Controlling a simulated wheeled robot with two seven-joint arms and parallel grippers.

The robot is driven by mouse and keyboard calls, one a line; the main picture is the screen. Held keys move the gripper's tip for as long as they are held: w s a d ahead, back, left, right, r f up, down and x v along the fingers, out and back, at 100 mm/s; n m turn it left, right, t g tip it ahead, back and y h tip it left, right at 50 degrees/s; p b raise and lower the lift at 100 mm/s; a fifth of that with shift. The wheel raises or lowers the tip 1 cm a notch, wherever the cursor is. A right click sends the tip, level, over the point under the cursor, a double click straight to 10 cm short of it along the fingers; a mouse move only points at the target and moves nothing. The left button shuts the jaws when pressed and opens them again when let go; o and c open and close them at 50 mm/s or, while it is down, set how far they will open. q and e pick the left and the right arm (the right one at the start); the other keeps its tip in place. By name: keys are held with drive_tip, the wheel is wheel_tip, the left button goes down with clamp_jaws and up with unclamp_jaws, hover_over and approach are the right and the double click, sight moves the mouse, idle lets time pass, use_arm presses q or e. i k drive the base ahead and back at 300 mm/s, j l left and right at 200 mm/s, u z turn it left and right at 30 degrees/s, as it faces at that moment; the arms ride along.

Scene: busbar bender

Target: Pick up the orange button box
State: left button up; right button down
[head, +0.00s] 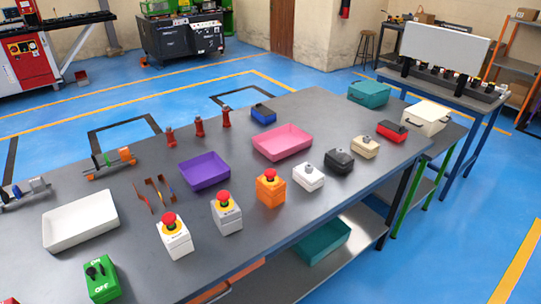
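The orange button box (270,191) stands upright near the front edge of the grey table, with a red mushroom button on top. A grey button box (227,217) with a red button stands to its left, and a white box (308,178) with a grey knob stands to its right. Nothing covers the orange box. Neither of my grippers shows in the head view.
The grey table (150,274) also holds a white button box (175,237), a green box (101,280), a purple tray (204,171), a pink tray (283,143) and a white tray (80,220). Black (339,161) and beige (365,148) boxes stand farther right.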

sight(272, 194)
drive_tip(key=i+l+u, duration=0.1)
drive_tip(key=u, duration=0.45)
drive_tip(key=i+l+u, duration=0.25)
drive_tip(key=l, duration=0.15)
drive_tip(key=l+u, duration=0.3)
drive_tip(key=i+l, duration=0.1)
drive_tip(key=l, duration=0.85)
drive_tip(key=i+l+u, duration=0.1)
drive_tip(key=l, duration=0.4)
